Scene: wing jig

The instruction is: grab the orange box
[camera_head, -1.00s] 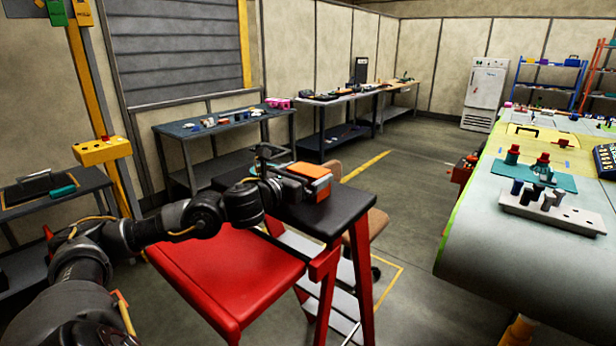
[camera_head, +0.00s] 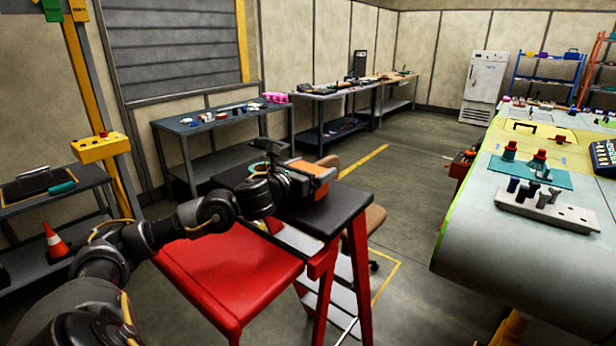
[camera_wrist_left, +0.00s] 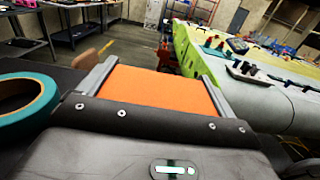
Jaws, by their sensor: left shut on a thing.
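The orange box (camera_head: 312,169) is at the black top of the red stepped stand (camera_head: 338,212) in the head view. My left gripper (camera_head: 310,175) is shut on it, with a finger along each side. In the left wrist view the box's orange face (camera_wrist_left: 158,90) fills the space between the two grey fingers. I cannot tell whether the box still touches the black top. A teal tape roll (camera_wrist_left: 25,100) lies left of the gripper in the wrist view. My right gripper is not in view.
A wooden stool (camera_head: 370,222) stands close behind the stand. Workbenches (camera_head: 190,126) with small items line the wall. The wing (camera_head: 480,235) with its fixtures is on the right, with open floor between.

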